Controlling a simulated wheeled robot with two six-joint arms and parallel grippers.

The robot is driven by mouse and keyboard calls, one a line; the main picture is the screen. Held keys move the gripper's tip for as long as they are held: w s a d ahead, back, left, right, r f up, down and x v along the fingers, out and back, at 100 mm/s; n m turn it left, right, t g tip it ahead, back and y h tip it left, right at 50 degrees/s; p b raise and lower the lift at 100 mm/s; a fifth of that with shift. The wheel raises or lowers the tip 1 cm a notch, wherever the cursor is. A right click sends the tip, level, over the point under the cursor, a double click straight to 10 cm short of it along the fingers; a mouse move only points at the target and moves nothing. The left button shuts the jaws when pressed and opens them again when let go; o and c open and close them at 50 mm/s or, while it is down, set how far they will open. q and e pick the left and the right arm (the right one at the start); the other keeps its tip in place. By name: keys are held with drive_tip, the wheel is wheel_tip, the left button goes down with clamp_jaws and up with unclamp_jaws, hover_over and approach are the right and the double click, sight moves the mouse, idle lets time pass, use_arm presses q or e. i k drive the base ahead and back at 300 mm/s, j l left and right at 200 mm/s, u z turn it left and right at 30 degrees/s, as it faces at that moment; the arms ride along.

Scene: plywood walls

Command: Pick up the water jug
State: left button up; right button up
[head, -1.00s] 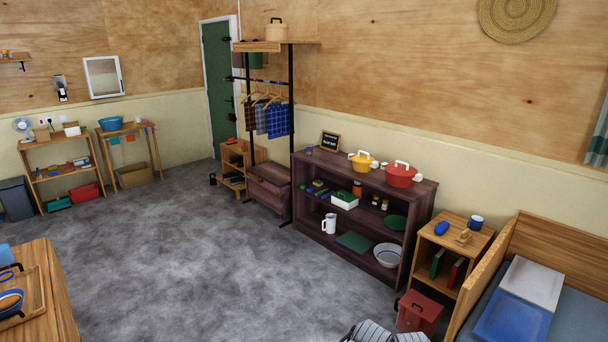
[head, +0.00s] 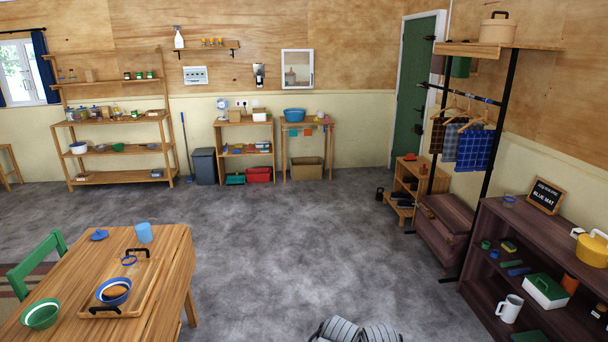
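A white jug with a handle (head: 508,308), the likely water jug, stands upright on a lower shelf of the dark shelf unit (head: 490,218) at the right. Its label or contents cannot be made out. Nothing of mine touches it. Grey ribbed parts, apparently mine, show at the bottom edge. I cannot make out either gripper's fingers, so neither gripper is visibly in view.
A wooden table (head: 170,262) at the left bears a tray (head: 150,285), bowls and a blue cup (head: 144,232). A dark bench (head: 447,215) stands beyond the shelf unit. A green-lidded white box (head: 545,292) is beside the jug. The grey floor (head: 300,240) between is clear.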

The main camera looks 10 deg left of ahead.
sight(141, 222)
drive_tip(key=i+j+u, duration=0.1)
drive_tip(key=i+u, duration=0.3)
drive_tip(key=i, duration=0.4)
drive_tip(key=i+l+u, duration=0.2)
drive_tip(key=i+u, duration=0.2)
drive_tip(key=i, duration=0.4)
drive_tip(key=i+j+u, duration=0.1)
drive_tip(key=i, duration=0.25)
drive_tip(key=i+j+u, duration=0.1)
drive_tip(key=i, duration=0.3)
drive_tip(key=i+j+z, duration=0.1)
drive_tip(key=j, duration=0.15)
drive_tip(key=i+j+z, duration=0.1)
drive_tip(key=j, duration=0.2)
